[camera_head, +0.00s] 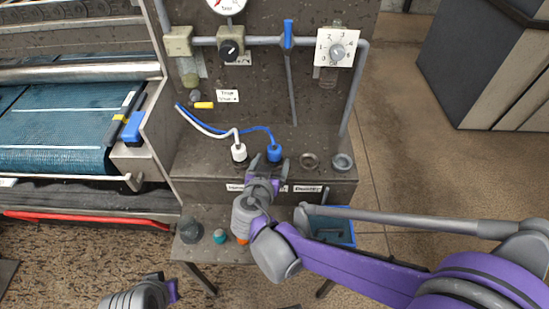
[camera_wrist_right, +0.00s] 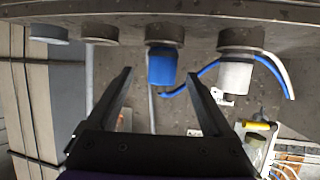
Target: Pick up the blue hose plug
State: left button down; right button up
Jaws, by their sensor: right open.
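The blue hose plug (camera_head: 275,153) sits in a socket on the machine's ledge, with a blue hose running from it to the left. It also shows in the right wrist view (camera_wrist_right: 162,68), near the fingertips and in line with the gap between them. My right gripper (camera_head: 266,164) is open, its two fingers (camera_wrist_right: 162,78) on either side of the plug's line. I cannot tell whether they touch it. Part of my left arm's end (camera_head: 150,291) shows at the bottom left; its fingers are not clear.
A white hose plug (camera_head: 239,152) stands in the socket beside the blue one. Two empty sockets (camera_head: 309,161) (camera_head: 342,162) lie to the right. A blue bin (camera_head: 340,232) and several small parts, including a teal one (camera_head: 221,236), are on a lower shelf. Pipes and valves rise behind.

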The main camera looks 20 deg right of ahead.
aim_at(273, 157)
jog(key=x, duration=0.5)
jog(key=shift+w+b, duration=0.2)
jog(key=shift+b, duration=0.15)
grip_shut()
